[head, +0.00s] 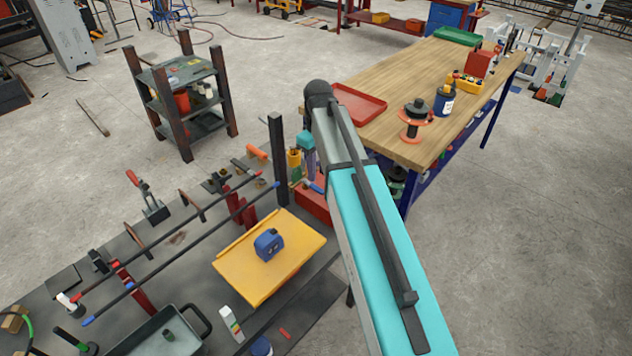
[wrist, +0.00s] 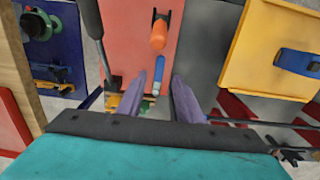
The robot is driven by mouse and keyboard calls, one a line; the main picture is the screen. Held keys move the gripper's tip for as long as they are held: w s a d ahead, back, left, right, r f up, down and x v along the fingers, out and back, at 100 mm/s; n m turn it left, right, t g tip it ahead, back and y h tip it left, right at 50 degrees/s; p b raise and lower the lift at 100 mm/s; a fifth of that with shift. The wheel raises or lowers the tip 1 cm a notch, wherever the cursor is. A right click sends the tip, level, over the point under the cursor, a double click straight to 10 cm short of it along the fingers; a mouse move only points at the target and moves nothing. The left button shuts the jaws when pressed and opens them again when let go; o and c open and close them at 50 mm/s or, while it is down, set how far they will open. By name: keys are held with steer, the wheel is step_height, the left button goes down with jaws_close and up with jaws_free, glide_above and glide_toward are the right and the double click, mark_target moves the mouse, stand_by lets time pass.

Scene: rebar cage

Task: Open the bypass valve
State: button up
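No part is clearly labelled as the bypass valve. A round green wheel-like part (wrist: 38,25) sits on a dark blue panel (wrist: 62,45) at the upper left of the wrist view; it may be the valve. Dark green round parts (head: 397,180) also show under the near end of the workbench in the head view, partly hidden by my arm. My gripper (wrist: 168,68) shows as two purple fingers, apart with nothing held between them. It points at a red surface, to the right of the blue panel. In the head view my arm hides most of it.
A wooden workbench (head: 425,85) with a red tray (head: 357,104) stands right of my arm. A dark upright post (head: 278,160) stands close by. A yellow tray (head: 290,235) holds a blue tape measure (head: 268,244). Long bars cross the dark table.

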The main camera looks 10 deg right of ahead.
mark_target(317, 189)
steer(key=shift+f+p, duration=0.8)
steer(key=shift+f, duration=2.35)
jaws_close()
steer(key=shift+a, duration=0.2)
